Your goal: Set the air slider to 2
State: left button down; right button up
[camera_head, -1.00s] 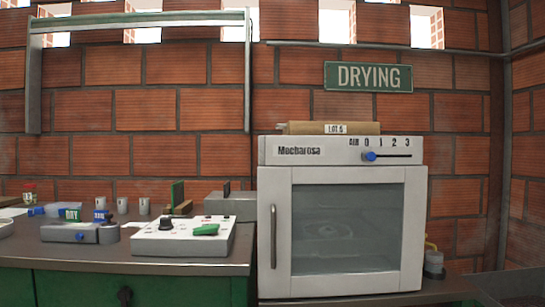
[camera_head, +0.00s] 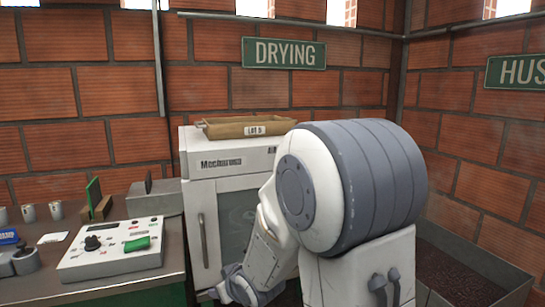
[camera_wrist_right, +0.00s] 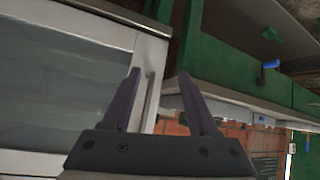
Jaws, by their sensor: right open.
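The white Mecharosa drying oven (camera_head: 225,160) stands against the brick wall under the DRYING sign. Its air scale and blue slider knob are hidden behind my right arm in the head view; only the start of the AIR label shows. In the right wrist view my right gripper (camera_wrist_right: 165,95) is open and empty, its two fingers apart in front of the oven's glass door (camera_wrist_right: 55,85) and door handle (camera_wrist_right: 150,100). I cannot tell if a finger touches the handle. My left gripper is not in view.
A tray labelled LOT 5 (camera_head: 247,127) lies on top of the oven. A control box (camera_head: 112,250) with a black knob and green switch sits on the counter to the left. A bin of dark material (camera_head: 465,275) is at the lower right.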

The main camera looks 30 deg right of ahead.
jog(key=s+d+r+m+t+h+p, duration=0.2)
jog(key=d+r+m+t+h+p, duration=0.35)
jog(key=d+r+p, duration=1.45)
jog(key=w+d+r+n+t+y+b, duration=0.1)
jog(key=w+d+r+t, duration=0.1)
jog(key=w+d, duration=0.3)
jog(key=w+r, duration=0.1)
jog(key=w, duration=0.3)
jog(key=shift+w+r, duration=0.15)
jog(key=shift+r, duration=0.15)
grip_shut()
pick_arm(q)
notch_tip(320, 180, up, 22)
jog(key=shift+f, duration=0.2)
